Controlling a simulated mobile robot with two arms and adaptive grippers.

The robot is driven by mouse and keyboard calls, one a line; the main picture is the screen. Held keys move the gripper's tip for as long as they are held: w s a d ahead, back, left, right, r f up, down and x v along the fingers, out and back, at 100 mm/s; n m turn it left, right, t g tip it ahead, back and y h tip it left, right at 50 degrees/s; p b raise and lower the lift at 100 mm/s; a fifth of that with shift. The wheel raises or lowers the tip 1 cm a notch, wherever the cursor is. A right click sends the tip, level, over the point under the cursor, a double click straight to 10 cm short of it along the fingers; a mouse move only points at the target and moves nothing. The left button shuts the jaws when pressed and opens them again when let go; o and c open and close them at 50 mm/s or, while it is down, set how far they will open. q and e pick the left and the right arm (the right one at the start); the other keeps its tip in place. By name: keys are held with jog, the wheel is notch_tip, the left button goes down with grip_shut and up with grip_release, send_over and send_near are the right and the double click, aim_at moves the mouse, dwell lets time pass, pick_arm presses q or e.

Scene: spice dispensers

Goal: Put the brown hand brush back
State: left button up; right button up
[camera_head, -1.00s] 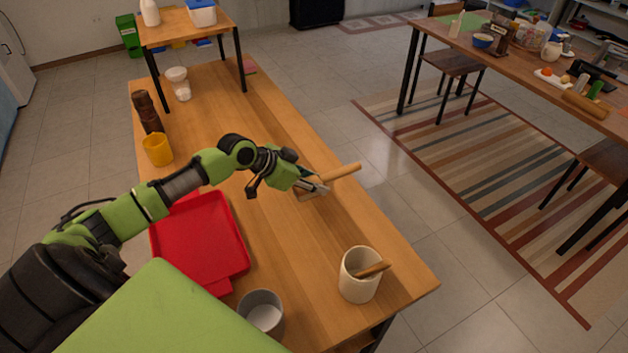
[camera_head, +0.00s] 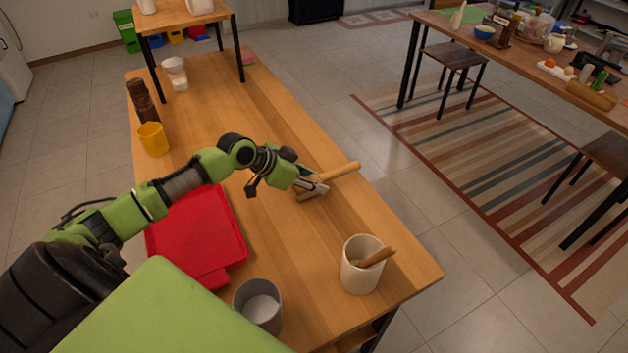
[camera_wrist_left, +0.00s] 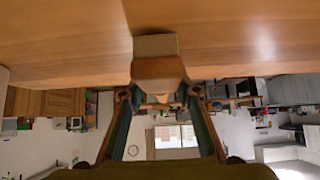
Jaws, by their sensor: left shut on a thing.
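The brown hand brush (camera_head: 340,173) is a light wooden piece with a long handle that points to the right in the head view. My left gripper (camera_head: 318,188) is shut on it near its left end, over the right part of the long wooden table (camera_head: 290,250). In the left wrist view, the brush's brown block end (camera_wrist_left: 157,68) sits between the fingertips of my left gripper (camera_wrist_left: 158,90), close to the wooden surface. The fingers hide part of the brush. I cannot tell whether it touches the table. My right gripper is not in view.
The table's middle strip is clear.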

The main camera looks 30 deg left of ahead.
pick_arm(q)
jog(key=shift+f, duration=0.5)
jog(key=o, duration=1.2)
jog(key=shift+o, duration=0.2)
jog(key=v, duration=1.2)
